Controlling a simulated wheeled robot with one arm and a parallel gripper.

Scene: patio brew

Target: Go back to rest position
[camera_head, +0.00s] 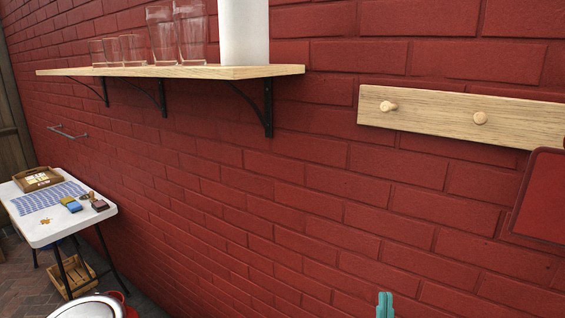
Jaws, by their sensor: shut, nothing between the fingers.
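The teal tips of my gripper (385,305) show at the bottom edge, right of centre, in front of the red brick wall. The two fingertips are close together, shut with nothing between them. The rest of my gripper and my arm are below the picture.
A wooden shelf (170,72) with clear glasses (160,36) and a white cylinder (244,32) is on the brick wall (250,190). A peg rail (440,116) and a red panel (543,195) are at right. A white table (85,225) with small items stands at left.

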